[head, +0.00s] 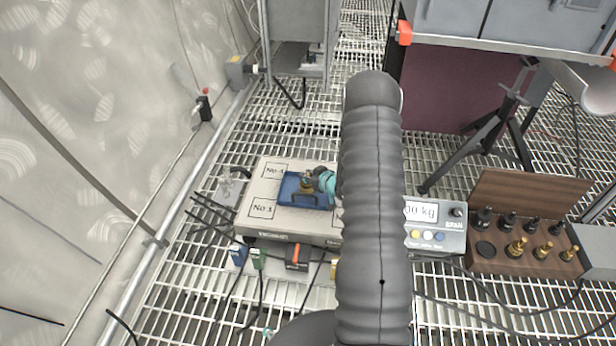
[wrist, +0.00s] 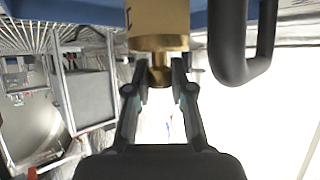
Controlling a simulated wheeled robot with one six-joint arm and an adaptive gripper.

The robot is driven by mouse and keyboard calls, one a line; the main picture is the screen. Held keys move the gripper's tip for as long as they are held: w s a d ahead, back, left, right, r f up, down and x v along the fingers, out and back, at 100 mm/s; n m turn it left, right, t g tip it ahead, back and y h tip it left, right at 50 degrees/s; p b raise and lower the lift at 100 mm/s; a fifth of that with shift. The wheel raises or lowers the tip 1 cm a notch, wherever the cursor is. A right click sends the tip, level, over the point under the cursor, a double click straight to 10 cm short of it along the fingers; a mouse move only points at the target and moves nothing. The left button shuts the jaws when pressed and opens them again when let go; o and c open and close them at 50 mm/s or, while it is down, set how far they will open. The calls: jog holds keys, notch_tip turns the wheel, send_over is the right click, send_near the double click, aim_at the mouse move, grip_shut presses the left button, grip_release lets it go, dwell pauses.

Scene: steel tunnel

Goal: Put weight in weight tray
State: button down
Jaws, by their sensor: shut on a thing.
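The blue weight tray (head: 288,196) sits on the light scale platform (head: 270,229), left of my arm. In the head view my gripper (head: 317,185), with teal parts, is at the tray's right side. A brass weight (head: 307,186) shows small over the tray at the fingertips. In the wrist view my gripper (wrist: 160,72) is shut on the neck and knob of the brass weight (wrist: 158,20). Its far end is cut off by the picture edge. The blue tray (wrist: 95,20) and its dark handle (wrist: 232,62) are close beside it. Whether the weight touches the tray cannot be told.
A wooden rack (head: 484,264) with several black and brass weights stands right of the grey readout (head: 437,238), which shows kg. My arm hides part of the platform. Cables lie on the floor grating. A tripod (head: 484,130) stands behind; a curved wall is left.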

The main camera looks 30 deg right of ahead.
jog(key=shift+w, duration=0.1)
jog(key=c, duration=1)
grip_release()
jog(key=shift+f, duration=0.1)
